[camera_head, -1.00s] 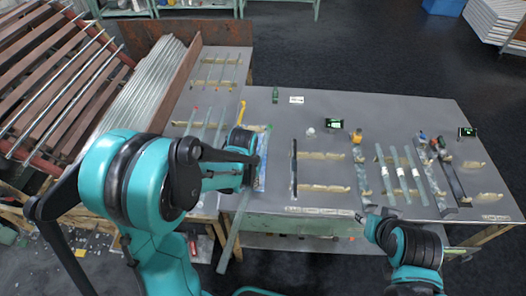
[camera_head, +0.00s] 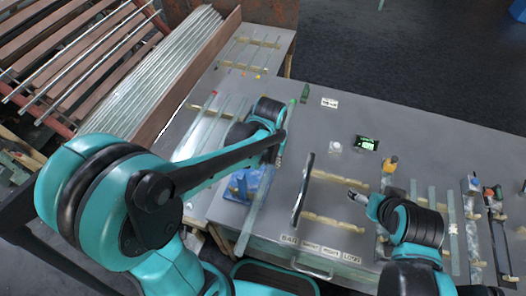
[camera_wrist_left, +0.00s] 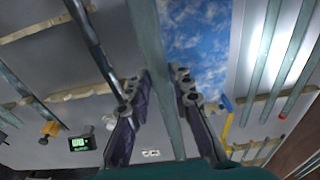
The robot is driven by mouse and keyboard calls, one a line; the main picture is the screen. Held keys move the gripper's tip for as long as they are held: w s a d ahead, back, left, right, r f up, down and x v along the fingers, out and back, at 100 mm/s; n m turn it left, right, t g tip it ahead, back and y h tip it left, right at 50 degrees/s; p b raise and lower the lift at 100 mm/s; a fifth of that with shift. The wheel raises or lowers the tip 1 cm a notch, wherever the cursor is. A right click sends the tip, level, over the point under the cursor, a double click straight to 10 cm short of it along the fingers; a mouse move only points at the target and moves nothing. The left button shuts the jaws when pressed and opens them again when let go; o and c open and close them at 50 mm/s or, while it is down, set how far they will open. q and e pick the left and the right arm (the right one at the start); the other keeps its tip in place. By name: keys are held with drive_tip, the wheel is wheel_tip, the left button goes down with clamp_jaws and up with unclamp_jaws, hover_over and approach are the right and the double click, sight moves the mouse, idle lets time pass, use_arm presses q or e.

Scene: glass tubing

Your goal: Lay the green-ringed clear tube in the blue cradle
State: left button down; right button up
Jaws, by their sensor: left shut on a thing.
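My left gripper (camera_wrist_left: 162,88) is shut on a long clear greenish tube (camera_wrist_left: 152,45), which runs between its fingers in the left wrist view. In the head view the tube (camera_head: 254,212) slants past the table's front edge; the arm hides the fingers.
A lit display (camera_head: 367,143) and white knob (camera_head: 335,147) stand behind. Other tubes lie left of my left gripper.

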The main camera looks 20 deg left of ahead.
use_arm(q)
drive_tip(key=w+a+f+b, duration=0.1)
drive_tip(key=w+f, duration=0.1)
drive_tip(key=f, duration=0.1)
drive_tip(key=w+a+f+b, duration=0.1)
drive_tip(key=w+f, duration=0.2)
drive_tip(key=w+a+f+b, duration=0.1)
drive_tip(key=w+f+b, duration=0.1)
drive_tip(key=f, duration=0.1)
drive_tip(key=shift+w+a+f, duration=0.2)
drive_tip(key=shift+w+a, duration=0.1)
drive_tip(key=shift+r, duration=0.1)
drive_tip(key=shift+f+b, duration=0.35)
drive_tip(key=shift+f, duration=0.1)
drive_tip(key=c, duration=1.7)
unclamp_jaws()
drive_tip(key=o, duration=0.4)
drive_tip(key=shift+c, duration=0.2)
